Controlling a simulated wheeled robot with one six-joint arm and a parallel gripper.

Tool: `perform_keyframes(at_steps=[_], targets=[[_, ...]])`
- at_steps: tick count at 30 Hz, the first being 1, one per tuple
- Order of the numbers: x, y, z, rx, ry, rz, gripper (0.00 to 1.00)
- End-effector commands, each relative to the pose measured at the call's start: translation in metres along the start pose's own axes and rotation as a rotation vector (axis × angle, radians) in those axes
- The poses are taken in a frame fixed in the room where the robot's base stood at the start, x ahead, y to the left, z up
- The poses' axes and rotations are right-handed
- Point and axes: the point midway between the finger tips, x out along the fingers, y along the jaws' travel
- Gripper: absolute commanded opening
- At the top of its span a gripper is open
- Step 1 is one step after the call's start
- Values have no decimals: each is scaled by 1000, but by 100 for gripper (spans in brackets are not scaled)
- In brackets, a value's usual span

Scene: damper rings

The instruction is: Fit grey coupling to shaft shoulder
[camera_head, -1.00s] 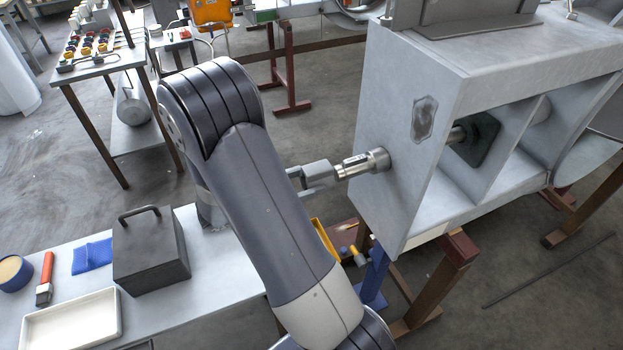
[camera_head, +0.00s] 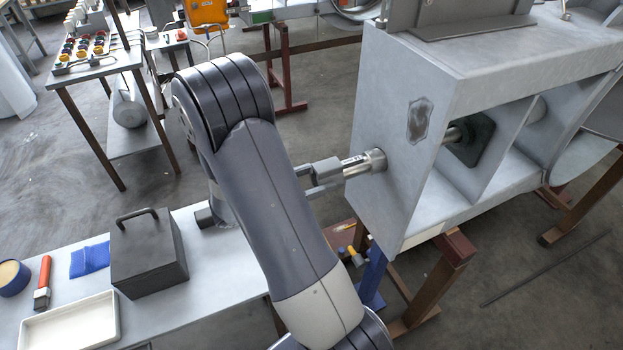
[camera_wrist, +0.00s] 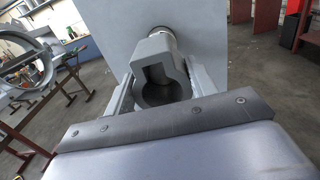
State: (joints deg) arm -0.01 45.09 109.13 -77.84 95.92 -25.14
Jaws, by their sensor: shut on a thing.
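The grey coupling (camera_wrist: 155,52) sits between the two fingers of my gripper (camera_wrist: 158,80) in the wrist view, its open, notched side facing the camera. My gripper is shut on it. In the head view the coupling (camera_head: 325,168) is at the near end of the bright shaft (camera_head: 354,164), in line with it. A thicker round collar (camera_head: 376,160) stands around the shaft against the housing's side wall. A short length of bare shaft shows between coupling and collar. I cannot tell how far the coupling is over the shaft end.
The large grey housing (camera_head: 395,190) fills the right side on brown and blue trestles (camera_head: 440,275). My arm hides part of the bench (camera_head: 225,270), which holds a black box (camera_head: 150,258), a white tray (camera_head: 70,322) and a blue cloth (camera_head: 90,259). A parts table (camera_head: 90,70) stands behind.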

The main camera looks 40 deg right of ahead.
Motion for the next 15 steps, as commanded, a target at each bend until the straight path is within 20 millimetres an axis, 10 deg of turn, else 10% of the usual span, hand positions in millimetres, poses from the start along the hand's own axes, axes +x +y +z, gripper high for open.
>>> perform_keyframes(at_steps=[15], targets=[[25,0,1,1,-2,-2,12]])
